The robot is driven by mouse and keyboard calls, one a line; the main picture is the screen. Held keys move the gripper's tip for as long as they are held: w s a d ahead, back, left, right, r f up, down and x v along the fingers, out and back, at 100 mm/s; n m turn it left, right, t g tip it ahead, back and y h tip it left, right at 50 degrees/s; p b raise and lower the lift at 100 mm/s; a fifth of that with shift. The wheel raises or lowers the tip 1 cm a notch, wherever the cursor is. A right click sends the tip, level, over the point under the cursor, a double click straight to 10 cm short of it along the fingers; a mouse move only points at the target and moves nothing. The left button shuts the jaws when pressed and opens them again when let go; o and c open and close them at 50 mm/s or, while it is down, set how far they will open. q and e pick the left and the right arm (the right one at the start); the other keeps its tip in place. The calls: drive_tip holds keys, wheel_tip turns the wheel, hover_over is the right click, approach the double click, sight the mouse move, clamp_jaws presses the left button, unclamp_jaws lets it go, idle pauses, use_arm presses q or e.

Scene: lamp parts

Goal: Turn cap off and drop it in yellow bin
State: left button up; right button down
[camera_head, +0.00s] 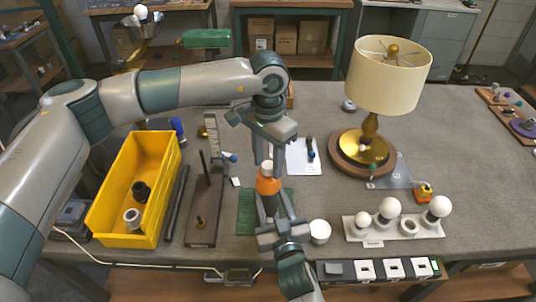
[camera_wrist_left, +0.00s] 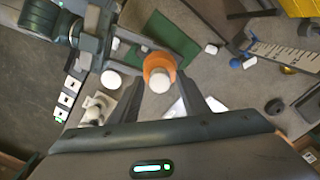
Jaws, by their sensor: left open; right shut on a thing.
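An orange bottle (camera_head: 267,184) with a white cap (camera_head: 267,166) stands upright over a green mat (camera_head: 246,212). My right gripper (camera_head: 270,205) is shut on the bottle from the front. My left gripper (camera_head: 266,158) points down from above, open, with its fingers on either side of the cap. In the left wrist view the cap (camera_wrist_left: 160,80) lies between the two spread fingers (camera_wrist_left: 165,98), with the orange bottle (camera_wrist_left: 159,62) behind it. I cannot tell whether the fingers touch the cap. The yellow bin (camera_head: 166,195) is at the left, holding a dark part and a grey ring.
A lamp (camera_head: 388,76) stands at the right rear. A white holder with several bulbs (camera_head: 391,227) is at the front right. A white round piece (camera_head: 320,231) sits right of the mat. A dark stand with a rod (camera_head: 205,209) lies between the bin and the mat.

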use_arm(q)
clamp_jaws()
